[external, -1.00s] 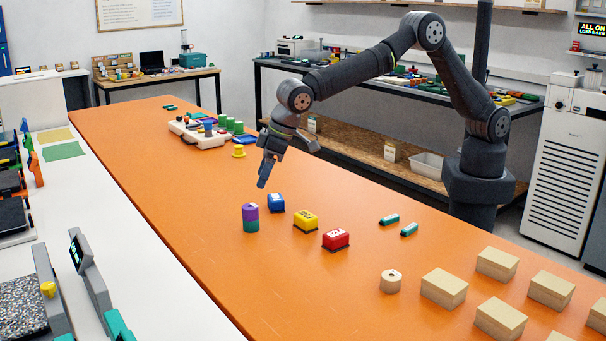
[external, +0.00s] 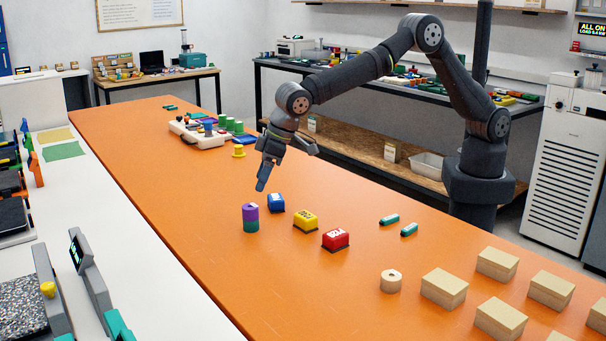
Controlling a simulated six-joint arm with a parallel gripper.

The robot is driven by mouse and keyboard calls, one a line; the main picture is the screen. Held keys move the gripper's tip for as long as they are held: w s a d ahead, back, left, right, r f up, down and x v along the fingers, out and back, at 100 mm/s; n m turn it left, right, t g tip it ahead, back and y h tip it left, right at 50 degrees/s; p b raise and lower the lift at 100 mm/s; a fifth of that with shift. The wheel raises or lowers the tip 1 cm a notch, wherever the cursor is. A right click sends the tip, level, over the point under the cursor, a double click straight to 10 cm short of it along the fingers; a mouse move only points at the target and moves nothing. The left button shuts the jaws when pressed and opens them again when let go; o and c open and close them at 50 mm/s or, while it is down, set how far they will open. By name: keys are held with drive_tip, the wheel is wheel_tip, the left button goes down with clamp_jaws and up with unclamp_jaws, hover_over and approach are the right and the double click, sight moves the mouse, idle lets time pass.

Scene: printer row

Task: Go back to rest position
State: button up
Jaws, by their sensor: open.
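My gripper (external: 287,168) is open and empty. It hangs from my bent arm above the orange table (external: 150,165), behind the small blocks. Its fingers are spread, one pointing down and the other out to the right. Below and in front of it, a purple and green cylinder (external: 250,218) stands upright on the table. A blue block (external: 276,203), a yellow block (external: 305,222) and a red block (external: 335,240) sit in a slanting row to its right. The gripper appears apart from all of them.
Two teal pieces (external: 389,219) lie right of the row. A beige roll (external: 391,281) and several tan boxes (external: 444,288) stand at the front right. A white tray (external: 204,137) with green cylinders and a yellow piece (external: 239,151) are farther back. The table's left side is clear.

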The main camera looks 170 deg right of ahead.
sight(250, 206)
drive_tip(key=x, duration=0.8)
drive_tip(key=shift+f, duration=0.2)
wheel_tip(250, 206, up, 3)
drive_tip(key=shift+a+f, duration=0.1)
drive_tip(key=shift+r, duration=0.65)
